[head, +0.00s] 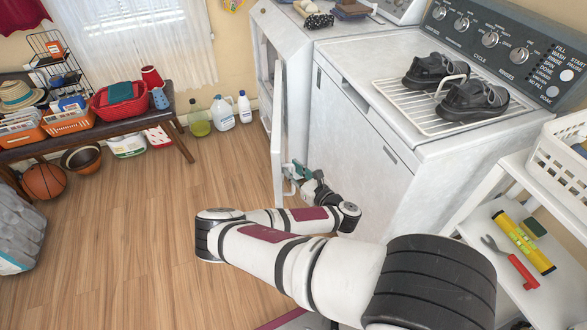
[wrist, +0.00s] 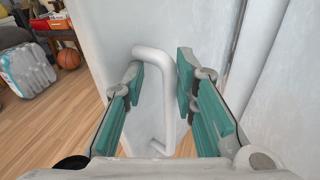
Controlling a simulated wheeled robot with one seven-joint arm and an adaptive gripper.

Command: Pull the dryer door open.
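The dryer (head: 300,25) is the white machine at the back, beside the washer. My gripper (head: 299,172) is at the door's near lower part, by the white handle (head: 287,186). In the wrist view, the handle (wrist: 169,105) is a white upright bar on the door panel, between the teal fingers of my gripper (wrist: 160,76). The fingers are apart, with a gap on the left of the bar. The right finger is close to it; contact is unclear.
The washer (head: 360,150) stands right of the door, with shoes on a rack (head: 425,108) on top. A bench (head: 90,135) with baskets and bottles (head: 222,112) line the back wall. A basketball (head: 44,181) lies left. The wooden floor (head: 150,210) left of the door is clear.

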